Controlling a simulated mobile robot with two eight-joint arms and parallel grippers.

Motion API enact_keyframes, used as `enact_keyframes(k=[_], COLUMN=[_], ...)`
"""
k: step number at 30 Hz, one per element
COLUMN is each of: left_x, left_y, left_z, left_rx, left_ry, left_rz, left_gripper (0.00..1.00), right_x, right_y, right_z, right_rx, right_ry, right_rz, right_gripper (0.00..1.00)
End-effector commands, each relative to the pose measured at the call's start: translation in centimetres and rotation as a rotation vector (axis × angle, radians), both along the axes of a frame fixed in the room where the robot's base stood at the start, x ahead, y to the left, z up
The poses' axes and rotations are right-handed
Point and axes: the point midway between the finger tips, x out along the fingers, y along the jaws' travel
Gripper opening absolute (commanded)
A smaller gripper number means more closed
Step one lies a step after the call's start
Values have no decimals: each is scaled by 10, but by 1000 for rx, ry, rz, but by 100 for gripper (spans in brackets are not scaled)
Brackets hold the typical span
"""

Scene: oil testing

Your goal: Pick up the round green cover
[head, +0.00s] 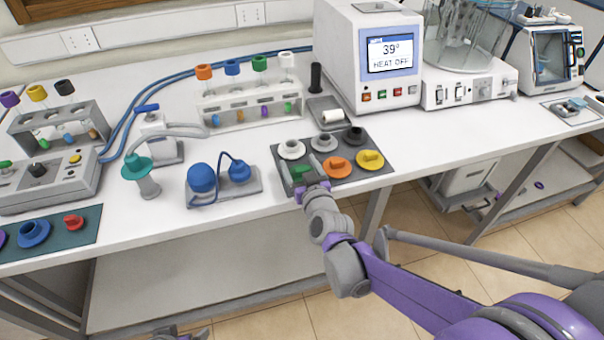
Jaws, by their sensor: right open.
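The round green cover (299,170) lies on a dark grey mat (330,176) near the front edge of the bench. It is in the front row, left of an orange cover (337,167) and a yellow cover (370,159). My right gripper (308,186) is open at the green cover, reaching it from the front, and hides part of it. I cannot tell whether the fingers touch it. A grey piece at the bottom edge looks like the tip of my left gripper (181,333); it is low, away from the bench top, and mostly cut off.
A white cover (291,149), a grey cover (323,142) and a black cover (354,135) form the mat's back row. A blue flask-like device (203,179) stands left of the mat. A white heater (370,60) and tube rack (250,108) stand behind.

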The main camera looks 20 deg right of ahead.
Motion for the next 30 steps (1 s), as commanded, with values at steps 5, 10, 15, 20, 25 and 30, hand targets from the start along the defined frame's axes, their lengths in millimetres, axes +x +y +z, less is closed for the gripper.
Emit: enact_keyframes(k=[5, 10, 15, 20, 25, 30], left_x=[0, 0, 0, 0, 0, 0], left_y=[0, 0, 0, 0, 0, 0], left_z=[0, 0, 0, 0, 0, 0], left_rx=[0, 0, 0, 0, 0, 0], left_ry=[0, 0, 0, 0, 0, 0], left_rz=[0, 0, 0, 0, 0, 0], left_gripper=[86, 86, 86, 86, 86, 86], right_x=[7, 7, 7, 7, 7, 7], right_y=[0, 0, 0, 0, 0, 0], right_z=[-1, -1, -1, -1, -1, -1], right_rx=[1, 1, 0, 0, 0, 0], right_ry=[0, 0, 0, 0, 0, 0], right_rz=[0, 0, 0, 0, 0, 0], right_gripper=[82, 81, 50, 21, 0, 0])
